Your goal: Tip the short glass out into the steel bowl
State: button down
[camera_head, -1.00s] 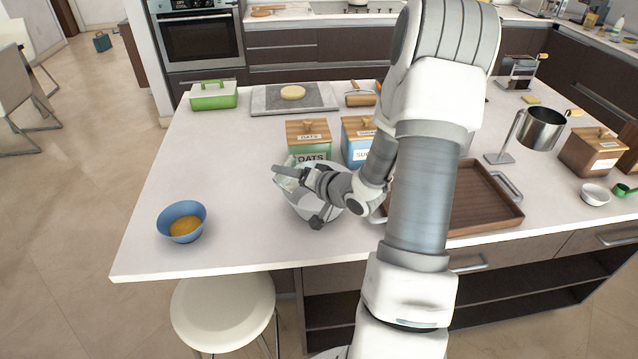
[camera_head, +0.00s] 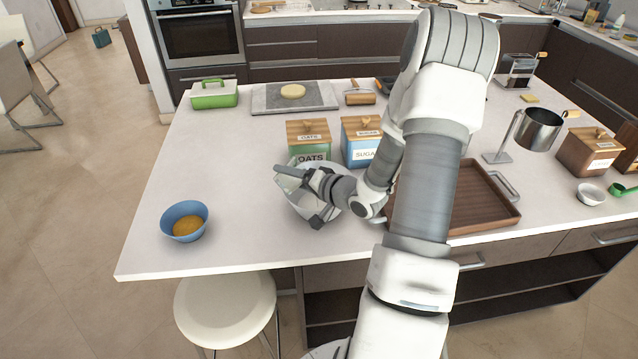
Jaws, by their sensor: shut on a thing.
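The steel bowl (camera_head: 303,206) stands on the island counter in front of the oats box, partly hidden by my gripper. My gripper (camera_head: 293,176) is over the bowl, its fingers pointing left. It is shut on the short glass (camera_head: 287,182), a pale clear shape at the bowl's upper left rim. The glass looks tilted, but most of it is hidden by the gripper. I cannot tell what is in the glass or in the bowl.
A blue bowl with orange contents (camera_head: 184,221) stands at the left. The oats box (camera_head: 308,143) and sugar box (camera_head: 361,141) stand close behind the steel bowl. A wooden tray (camera_head: 505,212) lies to the right. The counter between the two bowls is clear.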

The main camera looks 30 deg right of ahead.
jog(key=shift+d+r+p, duration=0.1)
jog(key=shift+r+p, duration=0.1)
jog(key=shift+p, duration=0.3)
jog(key=shift+m+y+p, duration=0.3)
jog(key=shift+m+p, duration=0.1)
jog(key=shift+m, duration=0.1)
dwell(0.4)
jog(key=shift+d+m+p, duration=0.2)
jog(key=shift+m+p, duration=0.2)
jog(key=shift+p, duration=0.1)
jog(key=shift+d+f+m+t+y+p, duration=0.15)
jog(key=shift+d+m+t+y+p, duration=0.25)
jog(key=shift+d, duration=0.1)
jog(key=shift+f, duration=0.1)
